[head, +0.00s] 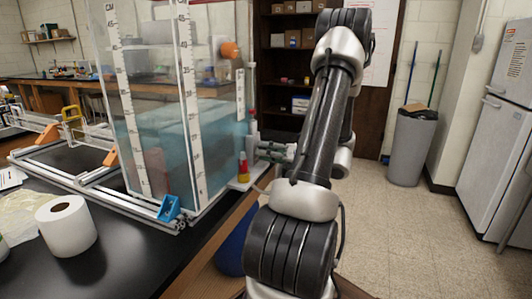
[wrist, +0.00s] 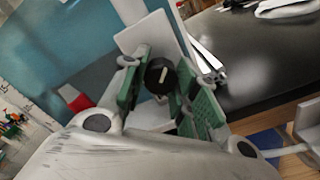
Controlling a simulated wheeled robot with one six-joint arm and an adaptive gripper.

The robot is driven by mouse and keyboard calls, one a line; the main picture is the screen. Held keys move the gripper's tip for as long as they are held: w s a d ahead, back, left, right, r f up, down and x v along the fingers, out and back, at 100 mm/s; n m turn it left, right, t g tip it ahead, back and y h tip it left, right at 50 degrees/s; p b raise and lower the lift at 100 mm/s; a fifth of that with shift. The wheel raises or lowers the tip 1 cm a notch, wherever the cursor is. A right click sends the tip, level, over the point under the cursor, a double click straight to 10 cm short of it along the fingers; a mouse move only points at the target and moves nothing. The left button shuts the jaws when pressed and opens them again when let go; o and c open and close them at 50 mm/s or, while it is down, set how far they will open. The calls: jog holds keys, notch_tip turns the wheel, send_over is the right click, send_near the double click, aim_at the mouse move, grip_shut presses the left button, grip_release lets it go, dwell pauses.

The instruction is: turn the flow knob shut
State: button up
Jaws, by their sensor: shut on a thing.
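The flow knob (wrist: 161,77) is a round black knob with a white pointer line, on a pale plate (wrist: 150,42) beside the water tank (head: 165,120). It sits between the green-padded fingers of my gripper (wrist: 163,84) in the wrist view. The fingers are shut on its two sides. The pointer line runs close to upright in that view, slightly tilted. In the head view my gripper (head: 272,152) reaches left to the tank's right edge. I cannot make out the knob there.
A black bench top (head: 90,270) carries a paper roll (head: 66,225), a blue bracket (head: 169,208) and a metal frame around the tank. A red and yellow item (head: 243,167) stands close to my gripper. A grey bin (head: 411,145) stands on the open floor to the right.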

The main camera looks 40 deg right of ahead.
jog(key=shift+m, duration=4.6)
jog(key=o, duration=1)
jog(key=v, duration=1.2)
